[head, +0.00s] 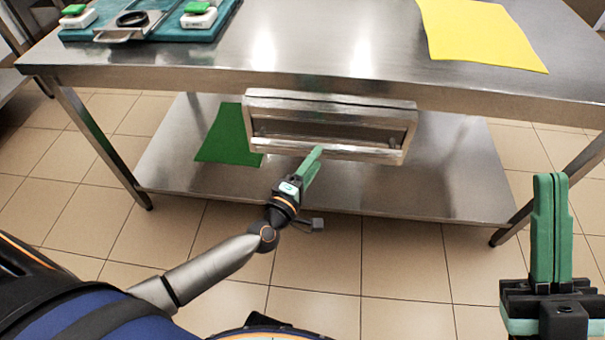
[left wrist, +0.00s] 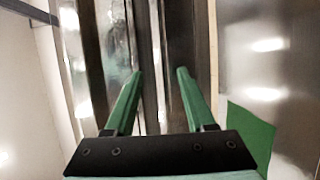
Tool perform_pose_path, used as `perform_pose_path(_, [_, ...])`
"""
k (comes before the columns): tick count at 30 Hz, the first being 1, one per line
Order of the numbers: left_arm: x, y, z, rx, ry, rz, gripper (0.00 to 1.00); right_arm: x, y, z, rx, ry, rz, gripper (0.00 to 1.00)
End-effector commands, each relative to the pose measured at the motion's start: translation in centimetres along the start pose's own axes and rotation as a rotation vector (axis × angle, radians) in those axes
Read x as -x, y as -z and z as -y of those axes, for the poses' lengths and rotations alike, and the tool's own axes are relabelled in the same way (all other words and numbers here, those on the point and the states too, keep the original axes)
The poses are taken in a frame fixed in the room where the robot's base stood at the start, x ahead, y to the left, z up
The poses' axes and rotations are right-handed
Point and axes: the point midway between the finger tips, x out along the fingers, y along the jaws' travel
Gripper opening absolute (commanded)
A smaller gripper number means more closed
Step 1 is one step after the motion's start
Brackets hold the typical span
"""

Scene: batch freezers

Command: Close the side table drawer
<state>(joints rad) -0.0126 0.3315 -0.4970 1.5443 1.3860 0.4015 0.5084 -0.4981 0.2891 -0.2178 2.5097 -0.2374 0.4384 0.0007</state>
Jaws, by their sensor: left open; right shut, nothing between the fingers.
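The side table drawer (head: 330,104) is a metal drawer under the steel table top (head: 310,55). A long horizontal bar (head: 345,150) runs along its front. I cannot tell exactly how far the drawer stands out. My left gripper (head: 317,152) is at the drawer front, its green fingertips overlapping the bar near its middle. In the left wrist view the fingers (left wrist: 160,72) are apart, with shiny metal strips of the drawer front (left wrist: 150,35) ahead and between them. Contact is not clear. My right gripper (head: 550,177) is shut and empty, upright at the right, away from the drawer.
A yellow sheet (head: 480,35) lies on the table top at the right. A teal tray (head: 165,30) with white-and-green items stands at the left. A green sheet (head: 225,138) lies on the lower shelf (head: 420,190). The tiled floor in front is clear.

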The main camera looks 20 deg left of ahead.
Motion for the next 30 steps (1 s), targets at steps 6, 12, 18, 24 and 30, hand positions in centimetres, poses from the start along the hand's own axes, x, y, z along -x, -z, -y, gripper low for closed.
perform_pose_path(6, [4.0, 0.0, -0.1, -0.001, 0.002, 0.001, 0.55, -0.6, 0.6, -0.4, 0.015, -0.003, -0.006, 0.0])
perform_pose_path(12, [5.7, 0.0, -0.1, -0.001, -0.001, 0.0, 0.55, -0.6, 0.6, -0.5, 0.017, -0.009, -0.001, 0.0])
perform_pose_path(18, [6.0, 0.0, 0.0, 0.0, -0.001, 0.0, 0.55, -0.5, 0.6, -0.6, 0.016, -0.013, 0.003, 0.0])
perform_pose_path(24, [5.9, 0.0, 0.0, 0.0, -0.001, 0.0, 0.55, -0.5, 0.5, -0.6, 0.016, -0.013, 0.005, 0.0])
perform_pose_path(30, [5.9, 0.0, -0.1, -0.003, -0.003, 0.001, 0.55, -0.6, 0.5, -0.6, 0.02, -0.009, 0.004, 0.0])
